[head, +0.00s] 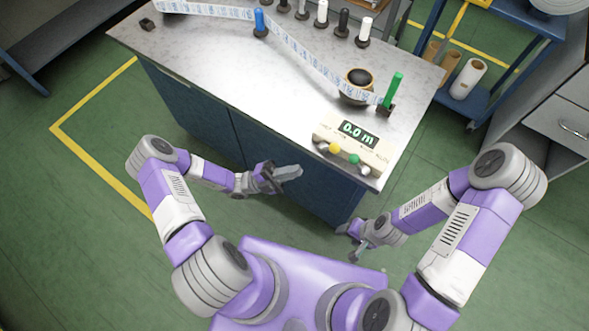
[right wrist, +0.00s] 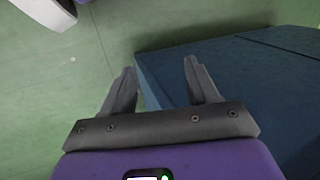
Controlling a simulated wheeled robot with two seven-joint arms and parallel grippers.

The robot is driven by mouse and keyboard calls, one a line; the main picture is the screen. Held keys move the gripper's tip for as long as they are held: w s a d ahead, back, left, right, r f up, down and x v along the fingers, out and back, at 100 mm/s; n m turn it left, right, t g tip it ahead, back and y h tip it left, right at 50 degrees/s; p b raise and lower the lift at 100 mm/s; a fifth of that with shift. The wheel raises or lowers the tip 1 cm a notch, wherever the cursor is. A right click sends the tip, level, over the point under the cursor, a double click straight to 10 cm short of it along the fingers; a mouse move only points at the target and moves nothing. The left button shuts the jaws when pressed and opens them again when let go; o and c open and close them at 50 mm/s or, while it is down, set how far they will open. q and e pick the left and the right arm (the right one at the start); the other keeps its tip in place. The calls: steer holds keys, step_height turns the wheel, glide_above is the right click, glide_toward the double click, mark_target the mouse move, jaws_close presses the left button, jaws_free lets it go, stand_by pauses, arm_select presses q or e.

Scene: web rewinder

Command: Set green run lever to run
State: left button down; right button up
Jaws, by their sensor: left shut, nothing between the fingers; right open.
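The green lever (head: 393,88) stands upright from a dark base at the right end of the worktable, beside the dark-topped roll. The control box (head: 368,150) in front of it reads "0.0 m" and carries several small knobs, one yellow and one green. My left gripper (head: 291,172) is shut and empty, in front of the cabinet and left of the control box. My right gripper (head: 356,243) is low near the cabinet's front right corner, apart from the lever. In the right wrist view its fingers (right wrist: 160,85) are open and empty, with the cabinet side behind them.
A printed web (head: 300,52) runs across the worktable (head: 215,62) past a blue roller (head: 260,22) to the dark-topped roll (head: 357,82). White and black posts stand along the back edge. A blue cart (head: 480,100) with paper rolls and a grey drawer cabinet (head: 560,115) stand at right.

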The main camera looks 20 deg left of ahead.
steer(key=shift+c, duration=1.1)
steer(key=c, duration=0.7)
jaws_close()
arm_select(q)
steer(key=s+d+f+m+g+y, duration=0.4)
steer(key=s+f+m+g+y, duration=0.25)
steer(key=m, duration=0.35)
steer(key=s+d+f+m+g+y, duration=0.45)
steer(key=s+f+m+g, duration=0.2)
steer(key=m, duration=0.45)
steer(key=w+a+f+m+t+y, duration=0.1)
steer(key=w+a+m+t+y, duration=0.1)
steer(key=m, duration=0.7)
steer(key=w+a+f+m+t+y, duration=0.2)
steer(key=a+m+t+y, duration=0.2)
steer(key=m, duration=0.6)
steer(key=shift+a+f+m+t+y, duration=0.3)
steer(key=shift+t+y, duration=0.3)
steer(key=shift+y, duration=0.7)
